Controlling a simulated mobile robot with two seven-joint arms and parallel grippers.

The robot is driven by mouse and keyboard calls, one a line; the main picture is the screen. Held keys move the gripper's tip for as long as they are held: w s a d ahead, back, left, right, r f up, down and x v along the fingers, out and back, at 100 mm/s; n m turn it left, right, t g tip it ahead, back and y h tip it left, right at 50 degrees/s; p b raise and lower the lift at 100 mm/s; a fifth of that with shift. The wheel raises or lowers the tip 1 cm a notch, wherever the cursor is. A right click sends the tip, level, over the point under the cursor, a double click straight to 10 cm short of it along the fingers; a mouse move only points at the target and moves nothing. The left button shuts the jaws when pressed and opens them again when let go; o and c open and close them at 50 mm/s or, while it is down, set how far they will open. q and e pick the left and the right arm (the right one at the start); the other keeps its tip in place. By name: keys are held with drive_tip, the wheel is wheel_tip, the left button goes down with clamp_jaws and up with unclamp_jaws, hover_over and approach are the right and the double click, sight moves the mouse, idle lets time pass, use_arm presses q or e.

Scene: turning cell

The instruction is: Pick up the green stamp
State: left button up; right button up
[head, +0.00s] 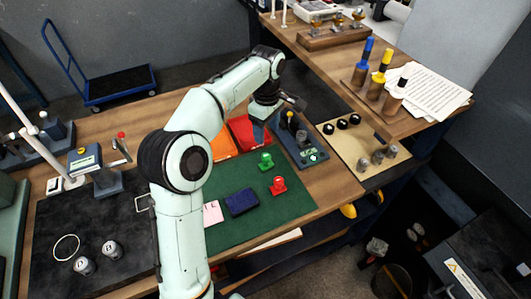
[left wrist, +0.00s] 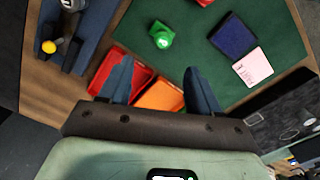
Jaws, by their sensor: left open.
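The green stamp (head: 265,161) stands on the green mat (head: 235,180), left of the dark blue tray with tools. It also shows in the left wrist view (left wrist: 161,37), beyond the gap between my fingertips and nearer the top of the picture. My left gripper (head: 276,122) is over the back edge of the bench, behind the stamp and apart from it. In the left wrist view, its two blue-grey fingers (left wrist: 158,68) are spread with nothing between them. My right gripper is not in view.
A red stamp (head: 278,187) stands just in front of the green one. A dark blue ink pad (head: 241,202) and a pink card (head: 212,213) lie on the mat. Red (left wrist: 118,65) and orange (left wrist: 160,96) trays lie beneath the fingers. A dark blue tool tray (head: 305,151) borders the mat.

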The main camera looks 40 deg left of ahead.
sight(266, 155)
use_arm(q)
drive_tip(key=f, duration=0.2)
drive_tip(key=f+b, duration=0.1)
drive_tip(key=f, duration=0.4)
drive_tip(key=shift+s+d+f, duration=0.1)
drive_tip(key=shift+s+f, duration=0.2)
drive_tip(key=shift+f, duration=0.1)
drive_tip(key=shift+w+f, duration=0.1)
drive_tip(key=shift+f, duration=0.4)
wheel_tip(266, 155, down, 4)
drive_tip(key=shift+f+b, duration=0.25)
drive_tip(key=shift+b, duration=0.15)
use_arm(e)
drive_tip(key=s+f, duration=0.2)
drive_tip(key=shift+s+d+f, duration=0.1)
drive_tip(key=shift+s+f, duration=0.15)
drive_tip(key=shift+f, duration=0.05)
use_arm(q)
drive_tip(key=c, duration=1.1)
drive_tip(key=shift+c, duration=0.2)
drive_tip(key=shift+r, duration=0.1)
